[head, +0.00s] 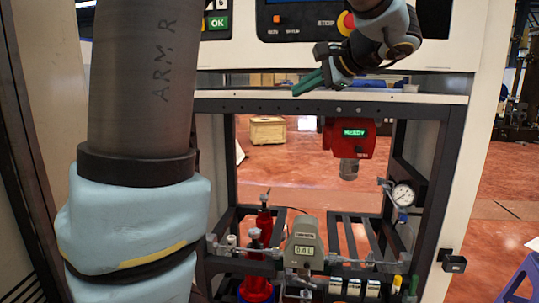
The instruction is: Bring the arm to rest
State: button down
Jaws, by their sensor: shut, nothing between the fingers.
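My gripper (308,84) is at the upper middle of the head view, just above the front edge of the white shelf (430,98). Its green fingers are together and point down to the left, with nothing between them. I cannot tell whether the fingertips touch the shelf. My arm fills the left of the view, and its wrist end comes in from the upper right.
Below the shelf hang a red unit (342,140) reading READY and a pressure gauge (402,194). A grey meter (303,247), red bottles (264,221) and pipes stand lower down. Above is a control panel with a red stop button (346,23). A purple stool (520,280) stands at right.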

jog(key=s+a+f+n+g+h, duration=0.2)
jog(key=s+a+f+n+g, duration=0.1)
jog(key=f, duration=0.7)
jog(key=s+a+f+n+g+h+p, duration=0.1)
jog(key=s+a+f+n+g+h, duration=0.1)
jog(key=f, duration=0.7)
jog(key=s+a+f+n+g+h, duration=0.3)
jog(key=s+a+f+n, duration=0.3)
jog(key=a+f, duration=0.3)
jog(key=shift+s+a+f+g+h+p, duration=0.35)
jog(key=shift+s+f+h, duration=0.35)
jog(key=shift+s+f, duration=0.2)
